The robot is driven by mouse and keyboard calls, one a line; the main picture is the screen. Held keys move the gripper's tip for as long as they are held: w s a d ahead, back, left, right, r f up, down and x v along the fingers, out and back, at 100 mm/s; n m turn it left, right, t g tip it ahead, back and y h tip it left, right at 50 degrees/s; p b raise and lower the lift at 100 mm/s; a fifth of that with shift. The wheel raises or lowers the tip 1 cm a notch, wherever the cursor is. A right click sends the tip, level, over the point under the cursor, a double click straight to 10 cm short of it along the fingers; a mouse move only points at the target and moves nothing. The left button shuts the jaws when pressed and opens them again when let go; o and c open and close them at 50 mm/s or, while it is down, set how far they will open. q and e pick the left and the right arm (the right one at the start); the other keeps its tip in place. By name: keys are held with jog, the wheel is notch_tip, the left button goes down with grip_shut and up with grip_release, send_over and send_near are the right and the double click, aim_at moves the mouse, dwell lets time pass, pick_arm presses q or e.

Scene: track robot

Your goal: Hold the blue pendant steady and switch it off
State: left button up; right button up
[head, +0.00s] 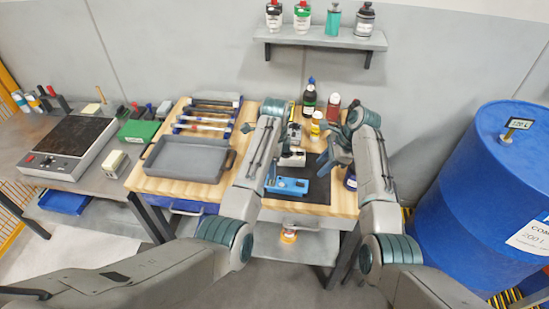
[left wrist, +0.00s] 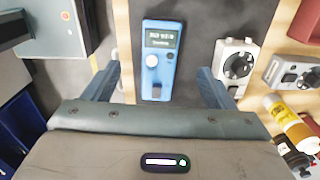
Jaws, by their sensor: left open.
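The blue pendant (head: 292,188) lies on the dark mat (head: 318,195) near the front of the wooden bench. In the left wrist view the blue pendant (left wrist: 173,82) shows a small lit screen, a white round knob and a grey part below it. My left gripper (left wrist: 159,70) is open. Its fingers show on either side of the pendant with gaps, and nothing is held. In the head view my left forearm hides most of that gripper. My right gripper (head: 335,157) looks open and empty above the right part of the bench, to the right of the pendant.
White-grey dial boxes (left wrist: 235,66) sit right of the pendant. A grey tray (head: 186,160) lies on the bench's left part. A blue drum (head: 490,180) stands at the right. A shelf (head: 320,39) hangs above.

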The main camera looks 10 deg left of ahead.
aim_at(275, 181)
pick_arm(q)
notch_tip(275, 181, down, 10)
dwell(0.5)
jog(key=shift+c, duration=0.2)
